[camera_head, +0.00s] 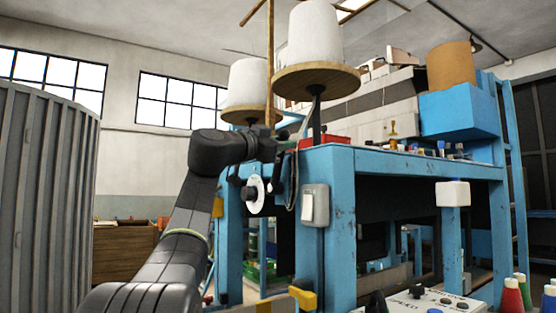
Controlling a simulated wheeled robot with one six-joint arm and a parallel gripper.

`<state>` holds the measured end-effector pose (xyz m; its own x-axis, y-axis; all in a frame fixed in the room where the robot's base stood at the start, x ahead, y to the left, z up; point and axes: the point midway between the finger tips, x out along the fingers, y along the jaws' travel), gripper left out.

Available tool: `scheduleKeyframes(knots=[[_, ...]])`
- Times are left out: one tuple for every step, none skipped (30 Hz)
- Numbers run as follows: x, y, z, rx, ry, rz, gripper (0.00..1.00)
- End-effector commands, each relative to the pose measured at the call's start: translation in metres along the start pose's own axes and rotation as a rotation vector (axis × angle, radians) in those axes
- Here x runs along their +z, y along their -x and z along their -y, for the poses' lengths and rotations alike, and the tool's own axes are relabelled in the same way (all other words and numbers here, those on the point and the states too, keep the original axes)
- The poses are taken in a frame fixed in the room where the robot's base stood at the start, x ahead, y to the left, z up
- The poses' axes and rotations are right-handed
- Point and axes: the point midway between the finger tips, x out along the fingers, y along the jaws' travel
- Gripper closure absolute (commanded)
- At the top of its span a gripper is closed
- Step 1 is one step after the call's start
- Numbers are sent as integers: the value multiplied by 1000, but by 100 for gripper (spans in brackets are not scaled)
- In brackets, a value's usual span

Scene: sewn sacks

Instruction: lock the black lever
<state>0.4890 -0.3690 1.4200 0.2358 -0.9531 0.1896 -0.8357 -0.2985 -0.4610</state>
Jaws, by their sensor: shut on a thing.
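My gripper (258,172) is at the left post of the blue machine frame (340,225), at the end of my dark arm coming up from the bottom left. Its dark fingers reach down around a white round disc (257,203). A small black lever (248,193) shows in front of this disc, between the fingers. My gripper is shut on it, though the contact is small and partly hidden by my wrist. I cannot tell the lever's exact angle.
A grey switch box (315,205) is on the post just right of my gripper. White thread cones (315,38) stand on wooden discs above. A yellow handle (302,298) and a control panel (420,302) are low in front. A grey ribbed cylinder (45,200) stands left.

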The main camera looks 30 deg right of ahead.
Motion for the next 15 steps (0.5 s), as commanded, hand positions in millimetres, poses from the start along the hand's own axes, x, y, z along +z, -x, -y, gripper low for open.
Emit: scheduleKeyframes(knots=[[6, 2, -7, 4, -28, -7, 100], [6, 2, -9, 5, -44, -10, 100], [6, 3, -11, 7, -64, -15, 100], [6, 3, -13, 8, -78, -18, 100], [6, 4, -14, 9, -91, -21, 100], [6, 4, -16, 11, -108, -25, 100], [6, 4, -17, 12, -119, -28, 100], [5, 4, -18, 12, -129, -30, 100], [5, 5, -20, 14, -141, -33, 100], [5, 5, -20, 14, -150, -35, 100], [5, 5, -21, 15, -157, -37, 100], [4, 5, -22, 16, -165, -39, 100], [4, 6, -22, 16, -170, -40, 100], [4, 6, -23, 17, -175, -41, 100], [4, 6, -23, 17, -179, -43, 100]])
